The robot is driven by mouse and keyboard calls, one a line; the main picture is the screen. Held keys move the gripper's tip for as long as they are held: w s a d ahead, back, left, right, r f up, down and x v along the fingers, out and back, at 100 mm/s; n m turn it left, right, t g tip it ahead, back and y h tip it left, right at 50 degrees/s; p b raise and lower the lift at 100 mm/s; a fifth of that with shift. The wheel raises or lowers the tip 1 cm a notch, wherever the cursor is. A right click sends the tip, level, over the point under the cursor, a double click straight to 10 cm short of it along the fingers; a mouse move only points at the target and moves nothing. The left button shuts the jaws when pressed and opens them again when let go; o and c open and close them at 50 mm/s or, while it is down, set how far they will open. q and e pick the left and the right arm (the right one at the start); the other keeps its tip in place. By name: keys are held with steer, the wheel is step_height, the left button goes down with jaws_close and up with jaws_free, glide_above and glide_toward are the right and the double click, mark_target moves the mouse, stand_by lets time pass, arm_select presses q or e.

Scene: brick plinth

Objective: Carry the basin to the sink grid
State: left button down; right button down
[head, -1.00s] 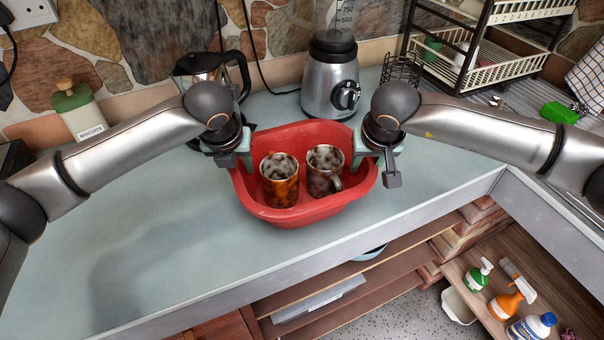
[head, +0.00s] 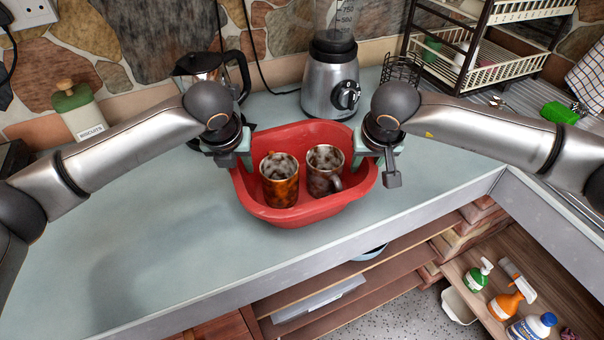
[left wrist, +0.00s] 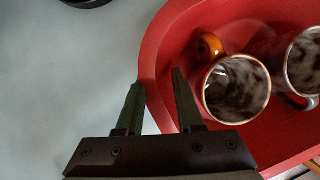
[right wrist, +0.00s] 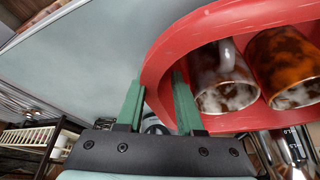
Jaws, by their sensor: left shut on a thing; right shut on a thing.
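The red basin (head: 292,216) is on the counter in the middle of the head view, with two mugs standing in it. One is an orange-brown mug (head: 280,186), the other a brown and grey mug (head: 325,172). My left gripper (head: 244,152) is shut on the basin's left rim; in the left wrist view its fingers (left wrist: 158,100) straddle the red wall. My right gripper (head: 358,153) is shut on the right rim, and its fingers (right wrist: 160,100) straddle the wall in the right wrist view. I cannot tell whether the basin touches the counter. I cannot identify the sink grid.
A blender (head: 331,85) and a coffee pot (head: 205,68) stand behind the basin. A dish rack (head: 510,62) and a green sponge (head: 560,112) are at the back right. A biscuit jar (head: 78,110) is at the left. The counter's front left (head: 150,240) is clear.

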arm_select(q)
steer(key=shift+r, duration=0.2)
arm_select(e)
steer(key=shift+r, duration=0.2)
